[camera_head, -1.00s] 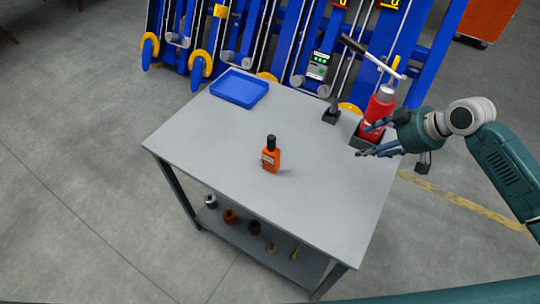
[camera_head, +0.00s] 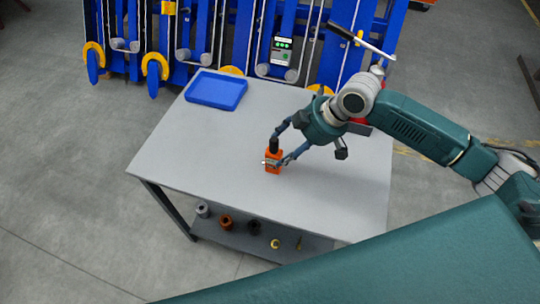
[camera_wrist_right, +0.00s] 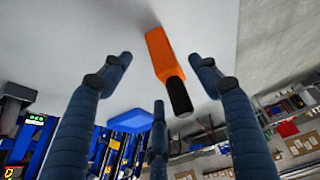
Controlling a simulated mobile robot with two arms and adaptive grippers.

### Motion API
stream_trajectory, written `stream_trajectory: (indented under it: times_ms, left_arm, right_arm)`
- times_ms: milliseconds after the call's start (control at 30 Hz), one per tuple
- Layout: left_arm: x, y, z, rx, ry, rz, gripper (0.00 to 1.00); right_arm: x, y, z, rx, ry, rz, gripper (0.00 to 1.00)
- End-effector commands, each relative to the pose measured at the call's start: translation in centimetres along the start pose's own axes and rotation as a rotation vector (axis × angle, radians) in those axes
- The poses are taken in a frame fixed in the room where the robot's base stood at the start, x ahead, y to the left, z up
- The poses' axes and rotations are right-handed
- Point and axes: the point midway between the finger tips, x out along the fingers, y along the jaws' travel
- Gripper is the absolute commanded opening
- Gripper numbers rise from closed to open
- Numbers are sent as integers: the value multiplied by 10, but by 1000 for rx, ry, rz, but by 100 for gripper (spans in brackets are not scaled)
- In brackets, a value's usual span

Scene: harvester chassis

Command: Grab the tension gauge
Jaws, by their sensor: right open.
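The tension gauge, which I take to be the small orange upright thing with a black top (camera_head: 273,166), stands on the grey table (camera_head: 210,148). My right gripper (camera_head: 279,149) is open and has come to it from the right, with fingers on its near side and beside its black top. In the right wrist view the gauge (camera_wrist_right: 164,56) shows between the spread fingers of the gripper (camera_wrist_right: 160,68). I cannot tell whether any finger touches it. My left gripper is not in view.
A blue tray (camera_head: 216,90) lies at the table's far left corner. A red bottle stands behind my right arm, mostly hidden. Several small parts (camera_head: 226,222) lie on the lower shelf. The blue chassis (camera_head: 200,40), with a green-lit device (camera_head: 282,50), stands behind the table.

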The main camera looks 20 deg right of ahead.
Motion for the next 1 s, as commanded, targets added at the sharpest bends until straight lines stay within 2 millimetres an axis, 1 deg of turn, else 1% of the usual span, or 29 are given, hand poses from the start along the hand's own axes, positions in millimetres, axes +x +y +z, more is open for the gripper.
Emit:
stream_trajectory:
  times_ms: [33,100,167,267,400,533,633,833,867,900,967,1000]
  left_arm:
    - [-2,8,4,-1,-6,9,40]
    - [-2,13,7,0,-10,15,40]
    - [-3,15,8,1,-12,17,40]
    - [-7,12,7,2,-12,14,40]
    - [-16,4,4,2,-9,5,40]
    - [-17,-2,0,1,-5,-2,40]
    - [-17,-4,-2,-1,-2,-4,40]
    - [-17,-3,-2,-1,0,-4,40]
    - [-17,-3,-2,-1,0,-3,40]
    - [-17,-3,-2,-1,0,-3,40]
    - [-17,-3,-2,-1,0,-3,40]
    - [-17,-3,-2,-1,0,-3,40]
  right_arm:
    - [6,0,0,1,0,-1,61]
    - [12,0,-1,1,0,-1,61]
    - [16,0,-1,0,0,0,61]
    - [24,-1,-2,0,0,-2,61]
    - [45,-3,-5,1,-1,-3,61]
    - [62,-2,-4,0,0,0,61]
    - [68,-2,-3,-2,-1,1,61]
    - [68,-2,-2,-2,-1,2,61]
    - [68,-2,-2,-2,-1,2,56]
    - [68,-2,-2,-2,-1,2,48]
    - [68,-2,-2,-2,-1,2,36]
    - [68,-2,-2,-2,-1,2,28]
